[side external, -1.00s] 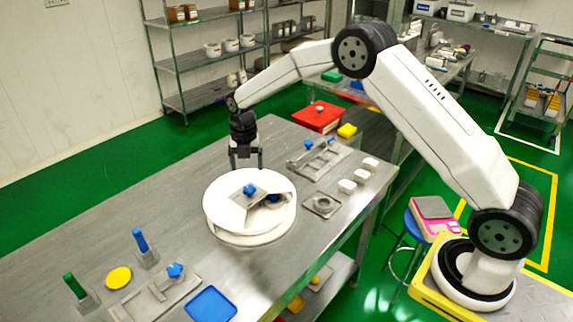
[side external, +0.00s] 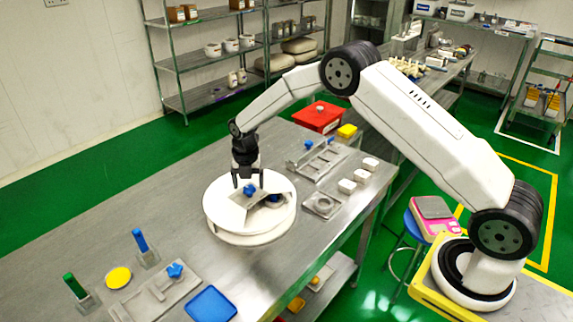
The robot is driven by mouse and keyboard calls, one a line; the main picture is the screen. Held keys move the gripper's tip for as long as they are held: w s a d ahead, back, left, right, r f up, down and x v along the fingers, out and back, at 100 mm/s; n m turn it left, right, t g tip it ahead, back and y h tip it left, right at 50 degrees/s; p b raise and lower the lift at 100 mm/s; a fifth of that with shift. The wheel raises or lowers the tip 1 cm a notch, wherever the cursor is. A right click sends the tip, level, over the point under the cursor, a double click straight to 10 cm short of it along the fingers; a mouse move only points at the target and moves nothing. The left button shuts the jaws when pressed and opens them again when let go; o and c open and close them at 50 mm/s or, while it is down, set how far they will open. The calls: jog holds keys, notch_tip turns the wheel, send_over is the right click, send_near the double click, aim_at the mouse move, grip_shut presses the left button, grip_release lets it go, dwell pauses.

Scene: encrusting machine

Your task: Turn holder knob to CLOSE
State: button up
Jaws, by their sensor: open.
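A white round drum-like unit (side external: 222,205) stands on the steel table, with an open wedge in its top. A blue knob (side external: 250,190) sits near the middle of its top, and a second blue part (side external: 274,198) shows in the wedge. My gripper (side external: 248,183) points down with its fingers open, right at the blue knob on top. I cannot tell whether the fingers touch the knob or stand just behind it. Another blue star-shaped knob (side external: 175,270) is on a metal fixture (side external: 155,290) at the front. No CLOSE marking is readable.
A blue tray (side external: 210,304), a yellow disc (side external: 118,277) and upright green (side external: 74,285) and blue (side external: 140,240) handles are at the front. Several white blocks (side external: 347,186), a metal fixture (side external: 318,160) and a red box (side external: 318,117) lie right and behind. The table's left side is clear.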

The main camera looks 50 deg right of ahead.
jog(key=shift+f, duration=0.65)
grip_shut()
